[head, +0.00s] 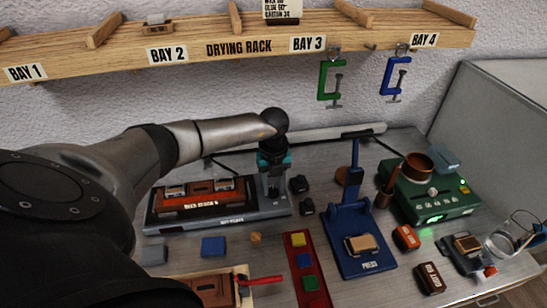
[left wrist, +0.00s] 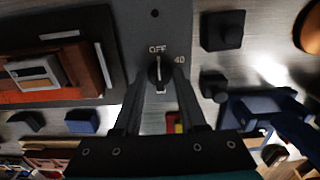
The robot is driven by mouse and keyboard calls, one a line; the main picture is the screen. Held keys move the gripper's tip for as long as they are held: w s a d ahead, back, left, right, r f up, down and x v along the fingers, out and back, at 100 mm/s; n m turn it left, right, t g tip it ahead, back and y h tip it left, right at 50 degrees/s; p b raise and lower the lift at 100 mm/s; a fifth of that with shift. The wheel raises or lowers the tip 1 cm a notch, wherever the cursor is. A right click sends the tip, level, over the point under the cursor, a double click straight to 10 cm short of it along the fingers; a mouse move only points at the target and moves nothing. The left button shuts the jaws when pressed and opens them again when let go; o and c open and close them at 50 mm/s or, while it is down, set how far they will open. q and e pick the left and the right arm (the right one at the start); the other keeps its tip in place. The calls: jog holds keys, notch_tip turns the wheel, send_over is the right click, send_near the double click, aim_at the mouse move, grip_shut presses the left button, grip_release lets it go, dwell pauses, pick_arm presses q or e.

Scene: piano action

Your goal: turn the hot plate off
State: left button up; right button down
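The hot plate (head: 272,209) is a grey slab at centre left, with a brown-red block (head: 203,199) and small parts on top. My left gripper (head: 272,192) points down over its right end, where the knob is hidden in the head view. In the left wrist view the dark knob (left wrist: 159,74) sits between the fingertips (left wrist: 160,80) of my left gripper. The labels OFF and 40 are printed beside it, and its pale mark points up towards OFF. The fingers stand either side of the knob; I cannot tell whether they press on it. My right gripper is not in view.
A blue press (head: 360,240) stands to the right, with a green device (head: 440,195) beyond it. Small black blocks (head: 299,184) lie close to the gripper. A red tray (head: 305,270) with coloured blocks is in front. The drying rack (head: 240,32) hangs above on the wall.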

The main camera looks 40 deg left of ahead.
aim_at(274, 189)
pick_arm(q)
jog(key=o, duration=0.4)
jog(key=shift+r, duration=0.1)
notch_tip(274, 189, up, 15)
dwell(0.4)
dwell(0.5)
